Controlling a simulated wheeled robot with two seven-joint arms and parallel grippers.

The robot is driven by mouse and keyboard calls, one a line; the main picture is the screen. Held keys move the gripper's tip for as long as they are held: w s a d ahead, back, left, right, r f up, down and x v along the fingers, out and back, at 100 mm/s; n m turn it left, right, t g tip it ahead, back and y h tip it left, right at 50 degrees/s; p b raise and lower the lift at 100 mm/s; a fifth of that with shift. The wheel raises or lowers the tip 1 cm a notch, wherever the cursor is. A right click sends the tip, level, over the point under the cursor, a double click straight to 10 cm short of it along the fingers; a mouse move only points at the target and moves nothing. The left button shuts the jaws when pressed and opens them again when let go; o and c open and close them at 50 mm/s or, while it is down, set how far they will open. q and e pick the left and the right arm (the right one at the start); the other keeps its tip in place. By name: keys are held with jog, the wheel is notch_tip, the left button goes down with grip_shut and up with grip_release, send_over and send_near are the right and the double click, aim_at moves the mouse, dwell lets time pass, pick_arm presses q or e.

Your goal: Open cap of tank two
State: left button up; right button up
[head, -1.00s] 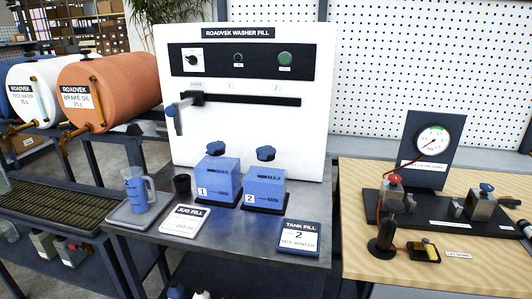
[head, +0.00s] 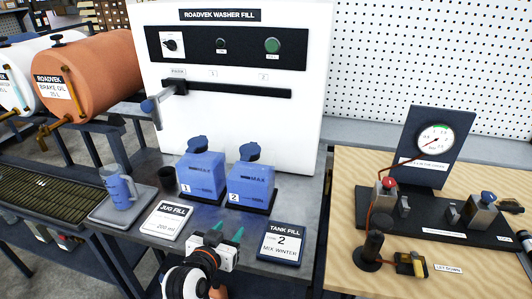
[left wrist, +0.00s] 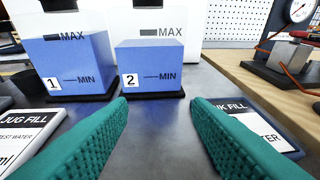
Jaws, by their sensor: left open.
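My right gripper is not in view.
Tank one (head: 201,178), with a like cap, stands just left of tank two. The tank fill card (head: 282,243) and jug fill card (head: 167,220) lie in front. A jug (head: 119,187) stands at left.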

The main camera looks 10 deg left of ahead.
pick_arm(q)
jog(key=w+r+t, duration=0.4)
jog(key=w+r, duration=0.1)
jog(key=r, duration=0.4)
jog(key=p, duration=0.2)
send_near(249, 152)
jog(key=shift+n+y, duration=0.3)
jog(key=shift+n, duration=0.1)
jog(key=w, duration=0.5)
jog(key=shift+w+d, duration=0.15)
jog(key=shift+w, duration=0.25)
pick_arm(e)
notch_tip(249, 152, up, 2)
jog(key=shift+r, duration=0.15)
pick_arm(q)
jog(key=shift+c, duration=0.4)
grip_shut()
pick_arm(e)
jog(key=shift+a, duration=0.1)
